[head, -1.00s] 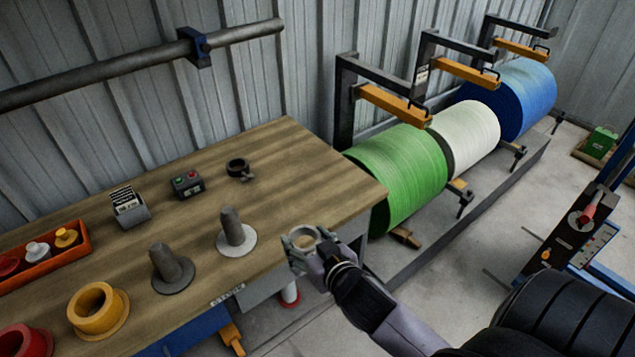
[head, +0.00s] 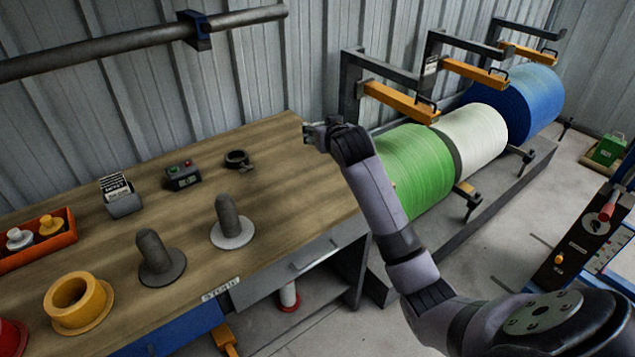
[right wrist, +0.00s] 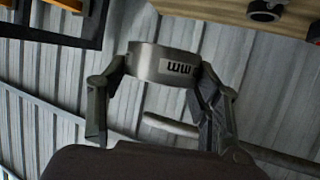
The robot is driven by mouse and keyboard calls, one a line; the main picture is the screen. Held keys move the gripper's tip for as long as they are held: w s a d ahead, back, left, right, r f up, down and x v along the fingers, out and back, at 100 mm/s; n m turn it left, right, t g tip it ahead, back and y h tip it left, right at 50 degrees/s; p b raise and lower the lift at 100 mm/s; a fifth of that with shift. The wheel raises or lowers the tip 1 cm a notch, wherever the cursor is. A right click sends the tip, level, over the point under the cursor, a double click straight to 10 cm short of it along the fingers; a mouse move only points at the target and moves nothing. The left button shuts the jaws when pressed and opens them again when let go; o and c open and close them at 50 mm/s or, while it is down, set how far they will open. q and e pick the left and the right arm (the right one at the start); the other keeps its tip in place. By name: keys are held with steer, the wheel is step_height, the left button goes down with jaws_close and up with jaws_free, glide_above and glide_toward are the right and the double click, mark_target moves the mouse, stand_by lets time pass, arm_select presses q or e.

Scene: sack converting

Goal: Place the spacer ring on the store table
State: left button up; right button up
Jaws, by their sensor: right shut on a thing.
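The spacer ring (right wrist: 163,64) is a short grey metal band with dark lettering. In the right wrist view it sits between the two fingers of my right gripper (right wrist: 162,75), which is shut on it. In the head view the right gripper (head: 318,133) is at the far right corner of the wooden store table (head: 290,190); the ring is mostly hidden there. The table also shows in the right wrist view (right wrist: 215,10), apart from the ring. The ring's height over the table is hard to tell. My left gripper is not in view.
On the table stand two grey posts on round bases (head: 230,225) (head: 155,258), a yellow flanged ring (head: 78,302), a black collar (head: 238,159), a button box (head: 182,175), a label roll (head: 120,195) and a red tray (head: 72,236). The table's right part is clear. A green roll (head: 415,170) stands beyond.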

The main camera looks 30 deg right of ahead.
glide_above(322, 191)
step_height(322, 191, down, 12)
steer(key=shift+r, duration=0.15)
steer(key=shift+f+b, duration=0.3)
steer(key=shift+f, duration=2.1)
steer(key=o, duration=1.6)
steer(key=shift+c, duration=0.2)
steer(key=v, duration=1.2)
steer(key=shift+p, duration=0.3)
